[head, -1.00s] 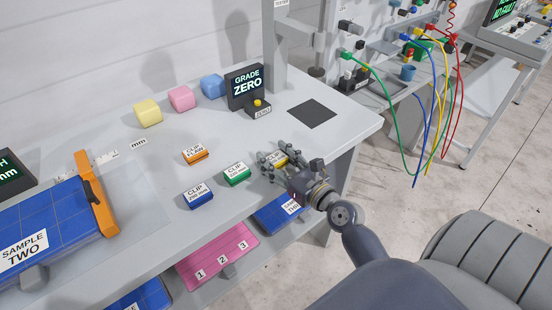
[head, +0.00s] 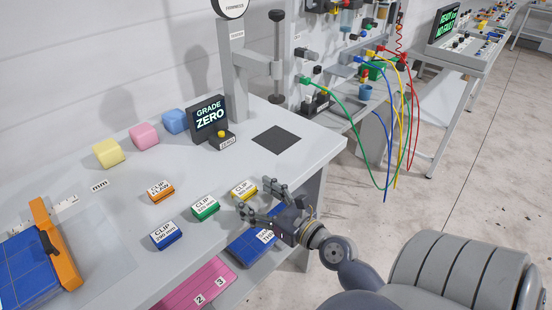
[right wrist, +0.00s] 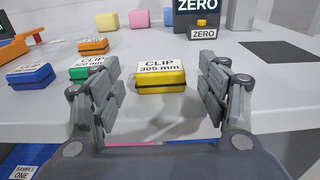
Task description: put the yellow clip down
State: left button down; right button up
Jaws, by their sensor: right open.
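The yellow clip (head: 244,190) rests on the grey table top near its front edge, right of the green clip (head: 205,208). In the right wrist view the yellow clip (right wrist: 161,76) sits upright between my spread fingers, with a gap on both sides, its label reading 305 mm. My right gripper (head: 255,199) is open and empty, just in front of the clip; in the right wrist view its fingers (right wrist: 160,92) stand wide apart. My left gripper is not in view.
An orange clip (head: 160,191) and a blue clip (head: 166,235) lie to the left. Pink, yellow and blue foam blocks stand behind, beside the GRADE ZERO display (head: 209,117). A dark square pad (head: 284,139) lies on the right of the table. Shelves hold panels below.

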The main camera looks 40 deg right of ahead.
jog(key=s+b, duration=0.2)
jog(key=s, duration=0.5)
jog(key=shift+d+r, duration=0.25)
jog(key=shift+s, duration=0.1)
